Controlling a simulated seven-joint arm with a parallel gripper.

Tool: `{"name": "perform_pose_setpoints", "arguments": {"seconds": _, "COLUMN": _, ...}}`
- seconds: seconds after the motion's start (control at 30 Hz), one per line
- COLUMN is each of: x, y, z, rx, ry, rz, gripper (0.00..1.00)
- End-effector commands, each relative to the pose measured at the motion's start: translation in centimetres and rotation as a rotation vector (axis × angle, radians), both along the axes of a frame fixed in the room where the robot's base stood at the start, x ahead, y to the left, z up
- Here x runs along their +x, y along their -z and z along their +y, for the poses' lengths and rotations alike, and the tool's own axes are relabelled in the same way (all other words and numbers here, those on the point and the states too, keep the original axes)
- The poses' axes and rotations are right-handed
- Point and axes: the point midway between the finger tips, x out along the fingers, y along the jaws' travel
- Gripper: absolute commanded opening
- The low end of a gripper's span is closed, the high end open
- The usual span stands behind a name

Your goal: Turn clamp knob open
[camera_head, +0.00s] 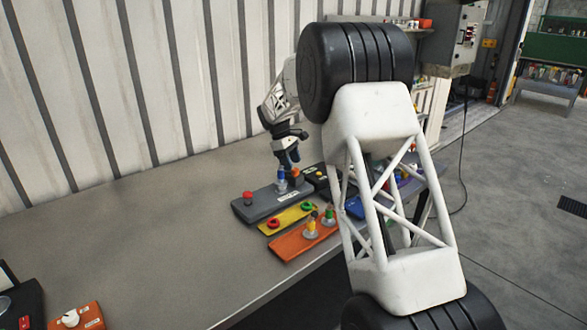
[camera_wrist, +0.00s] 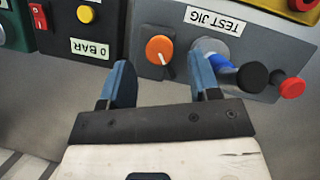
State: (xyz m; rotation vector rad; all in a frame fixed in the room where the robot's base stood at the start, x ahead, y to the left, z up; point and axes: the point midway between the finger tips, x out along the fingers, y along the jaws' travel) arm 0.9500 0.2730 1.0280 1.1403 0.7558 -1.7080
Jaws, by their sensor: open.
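In the wrist view, an orange round knob (camera_wrist: 160,50) with a white pointer mark sits on the grey panel (camera_wrist: 185,18) labelled TEST JIG, which appears upside down. The mark points down and slightly right. My gripper (camera_wrist: 164,76) is open, with one blue finger on each side of the knob's line. The knob shows between and just beyond the fingertips. I cannot tell whether either finger touches it. In the head view, my gripper (camera_head: 289,168) points down over the right part of the grey box (camera_head: 262,205). The orange knob is not clear there.
Right of the fingers in the wrist view are a blue part with a black end (camera_wrist: 253,77) and a red knob (camera_wrist: 292,87). Yellow (camera_head: 285,219) and orange (camera_head: 295,242) panels lie nearer. The left table is mostly clear.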

Motion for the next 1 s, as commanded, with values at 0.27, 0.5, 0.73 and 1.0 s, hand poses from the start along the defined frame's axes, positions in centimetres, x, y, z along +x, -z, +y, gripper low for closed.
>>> {"name": "perform_pose_setpoints", "arguments": {"seconds": 0.27, "x": -0.4, "y": 2.2, "z": -0.8, "rx": 0.0, "ry": 0.0, "rz": 0.0, "gripper": 0.56}}
{"name": "perform_pose_setpoints", "arguments": {"seconds": 0.5, "x": -0.4, "y": 2.5, "z": -0.9, "rx": 0.0, "ry": 0.0, "rz": -0.001, "gripper": 0.56}}
{"name": "perform_pose_setpoints", "arguments": {"seconds": 0.73, "x": -0.4, "y": 2.5, "z": -0.9, "rx": 0.0, "ry": 0.0, "rz": -0.001, "gripper": 0.43}}
{"name": "perform_pose_setpoints", "arguments": {"seconds": 1.0, "x": -0.4, "y": 2.5, "z": -1.0, "rx": 0.0, "ry": 0.0, "rz": -0.001, "gripper": 0.07}}
